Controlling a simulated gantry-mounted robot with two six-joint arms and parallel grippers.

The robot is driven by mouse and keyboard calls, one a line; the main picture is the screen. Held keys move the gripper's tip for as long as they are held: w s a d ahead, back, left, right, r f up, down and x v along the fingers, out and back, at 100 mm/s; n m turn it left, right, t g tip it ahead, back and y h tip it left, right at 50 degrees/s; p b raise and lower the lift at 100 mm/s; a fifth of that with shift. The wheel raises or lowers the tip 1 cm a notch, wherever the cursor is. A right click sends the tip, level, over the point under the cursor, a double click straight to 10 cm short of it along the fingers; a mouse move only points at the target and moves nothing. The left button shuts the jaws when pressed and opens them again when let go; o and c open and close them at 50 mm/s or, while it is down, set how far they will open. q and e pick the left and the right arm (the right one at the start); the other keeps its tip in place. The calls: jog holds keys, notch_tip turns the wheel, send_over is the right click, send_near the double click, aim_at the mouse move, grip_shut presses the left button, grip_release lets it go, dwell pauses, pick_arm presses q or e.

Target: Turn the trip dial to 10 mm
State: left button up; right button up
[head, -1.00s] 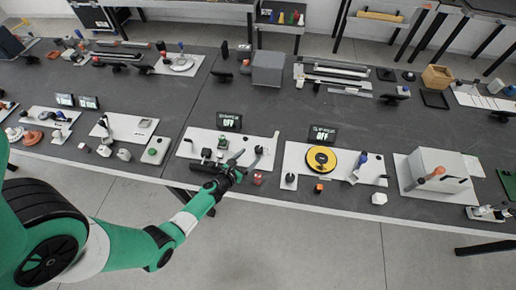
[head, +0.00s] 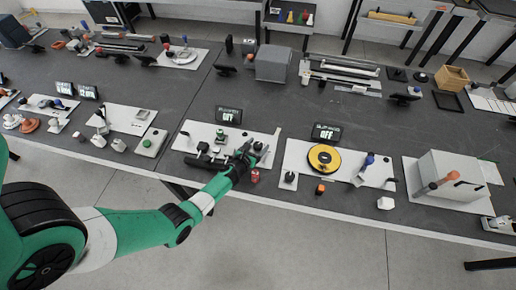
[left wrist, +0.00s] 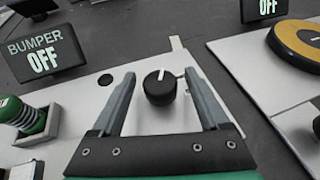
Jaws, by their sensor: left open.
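The trip dial is a round black knob (left wrist: 160,92) with a white pointer line, in the left wrist view. It stands on a white plate (left wrist: 100,115); the pointer leans toward the far side. In the head view the knob (head: 257,146) sits near the right end of the plate. My left gripper (left wrist: 158,76) is open and empty, with one finger on each side of the knob; I cannot tell whether they touch it. My left gripper (head: 248,151) also shows in the head view, reaching over the plate's front. No scale marks are readable.
A display (left wrist: 42,52) behind the plate reads BUMPER OFF. A green-and-steel spring part (left wrist: 32,118) stands left of the gripper. A plate with a yellow and black disc (head: 323,158) lies to the right. A small red object (head: 255,176) lies in front.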

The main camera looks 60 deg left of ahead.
pick_arm(q)
jog(key=shift+w+a, duration=0.1)
jog(key=shift+a, duration=0.05)
grip_shut()
jog(key=p, duration=0.1)
jog(key=m+h+p, duration=0.1)
jog(key=shift+a+r+t+h+p, duration=0.1)
jog(key=shift+r+t+h+p, duration=0.1)
jog(key=shift+t+h+p, duration=0.15)
jog(key=shift+f+m+t+h, duration=0.1)
jog(key=shift+m+t+h, duration=0.15)
jog(key=shift+m, duration=0.25)
jog(key=shift+f+m+t+h, duration=0.1)
jog(key=shift+m+t+h, duration=0.2)
jog(key=shift+m+h, duration=0.2)
grip_release()
